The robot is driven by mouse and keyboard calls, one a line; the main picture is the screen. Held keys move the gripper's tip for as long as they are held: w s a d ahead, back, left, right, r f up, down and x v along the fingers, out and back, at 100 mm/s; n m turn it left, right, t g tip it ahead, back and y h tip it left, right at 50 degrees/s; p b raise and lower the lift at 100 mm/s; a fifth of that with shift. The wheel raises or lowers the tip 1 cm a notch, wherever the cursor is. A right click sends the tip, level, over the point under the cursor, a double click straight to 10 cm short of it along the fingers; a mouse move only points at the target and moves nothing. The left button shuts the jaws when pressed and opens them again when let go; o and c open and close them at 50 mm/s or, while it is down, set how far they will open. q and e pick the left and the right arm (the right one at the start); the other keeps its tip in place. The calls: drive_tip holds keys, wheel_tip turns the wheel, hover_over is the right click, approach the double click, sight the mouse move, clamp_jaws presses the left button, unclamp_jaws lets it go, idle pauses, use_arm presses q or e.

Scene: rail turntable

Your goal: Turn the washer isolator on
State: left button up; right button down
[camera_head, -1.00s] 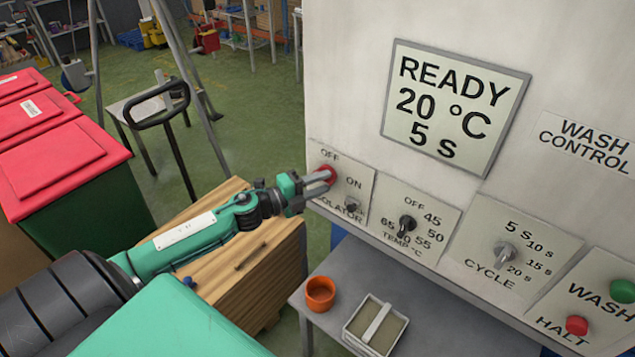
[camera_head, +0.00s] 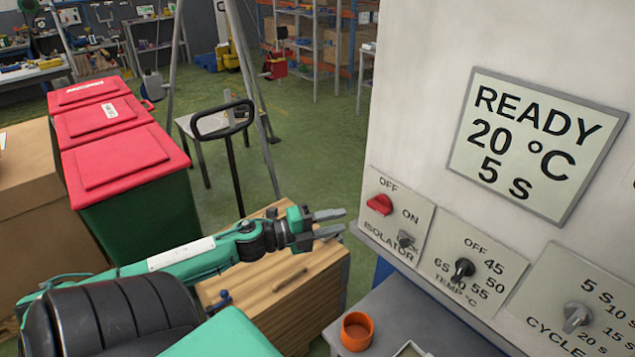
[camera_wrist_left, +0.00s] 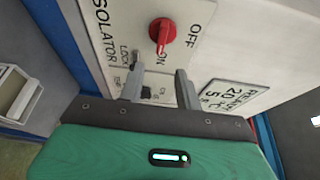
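The washer isolator is a red rotary knob (camera_head: 380,204) on a pale panel (camera_head: 420,216) marked OFF, ON and ISOLATOR. In the left wrist view the knob's (camera_wrist_left: 162,33) raised handle points down at the ON label. A small grey lock switch (camera_head: 405,240) is below it. My left gripper (camera_head: 340,221) is left of the panel, apart from the knob. In the left wrist view its two fingers (camera_wrist_left: 158,68) are spread with nothing between them. The display (camera_head: 535,143) reads READY, 20 °C, 5 s. My right gripper is not in view.
A temperature dial (camera_head: 463,269) and a cycle dial (camera_head: 577,317) are right of the isolator. A wooden block (camera_head: 285,285) is under my left gripper. An orange cup (camera_head: 357,331) stands on a grey bench. Red-lidded bins (camera_head: 120,160) and a trolley handle (camera_head: 222,118) are at left.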

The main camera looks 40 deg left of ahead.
use_arm(q)
drive_tip(key=shift+b+v, duration=0.35)
drive_tip(key=shift+v, duration=1.55)
